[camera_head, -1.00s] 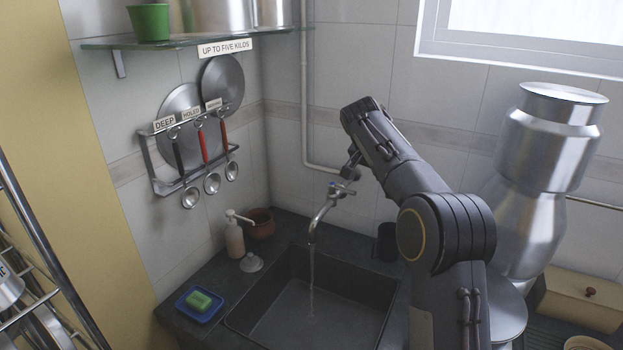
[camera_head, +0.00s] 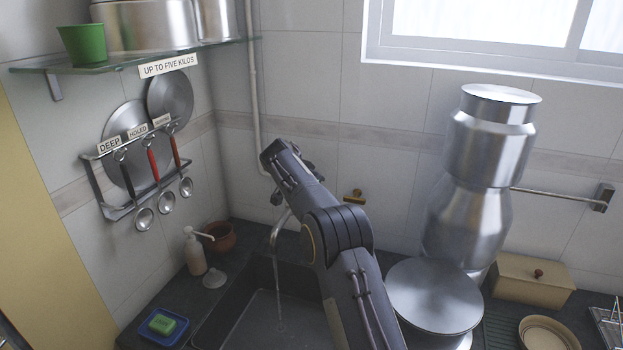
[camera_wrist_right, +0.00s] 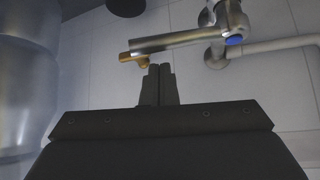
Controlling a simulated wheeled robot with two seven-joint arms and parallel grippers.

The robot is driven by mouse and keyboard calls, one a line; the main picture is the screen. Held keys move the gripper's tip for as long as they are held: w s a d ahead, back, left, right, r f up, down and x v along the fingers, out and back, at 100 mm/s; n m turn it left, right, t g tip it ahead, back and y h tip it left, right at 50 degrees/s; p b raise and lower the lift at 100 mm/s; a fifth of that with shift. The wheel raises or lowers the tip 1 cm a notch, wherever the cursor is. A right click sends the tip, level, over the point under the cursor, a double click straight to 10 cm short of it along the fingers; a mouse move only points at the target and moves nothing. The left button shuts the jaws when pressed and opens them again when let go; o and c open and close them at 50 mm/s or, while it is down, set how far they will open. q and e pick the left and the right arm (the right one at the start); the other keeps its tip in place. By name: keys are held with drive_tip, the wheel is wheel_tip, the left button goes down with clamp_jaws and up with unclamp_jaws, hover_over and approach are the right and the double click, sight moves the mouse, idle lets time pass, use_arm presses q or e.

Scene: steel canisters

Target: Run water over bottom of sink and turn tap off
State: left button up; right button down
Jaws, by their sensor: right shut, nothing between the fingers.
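The metal tap (camera_head: 276,232) is on the back wall, its spout curving down over the dark sink (camera_head: 246,308). A thin stream of water (camera_head: 279,287) falls from it to the sink bottom. My right arm crosses in front of the tap and hides its upper part. In the right wrist view my right gripper (camera_wrist_right: 158,72) is shut and empty, its fingertips close below the chrome bar of the tap (camera_wrist_right: 182,40). A blue mark (camera_wrist_right: 234,40) shows on the tap. I cannot tell whether the fingers touch it. My left gripper is out of view.
Left of the sink are a soap dispenser (camera_head: 195,254), a brown pot (camera_head: 221,236) and a blue dish (camera_head: 165,327) with green soap (camera_head: 162,324). A large steel canister (camera_head: 468,190) stands right of my arm. A brass fitting (camera_head: 354,196) is on the wall.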

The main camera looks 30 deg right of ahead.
drive_tip(key=shift+s+a+f, duration=0.1)
drive_tip(key=shift+s+a, duration=0.2)
drive_tip(key=shift+a, duration=0.25)
drive_tip(key=shift+s+a+f, duration=0.1)
drive_tip(key=shift+s+a, duration=0.15)
drive_tip(key=shift+a, duration=0.25)
drive_tip(key=shift+s, duration=0.1)
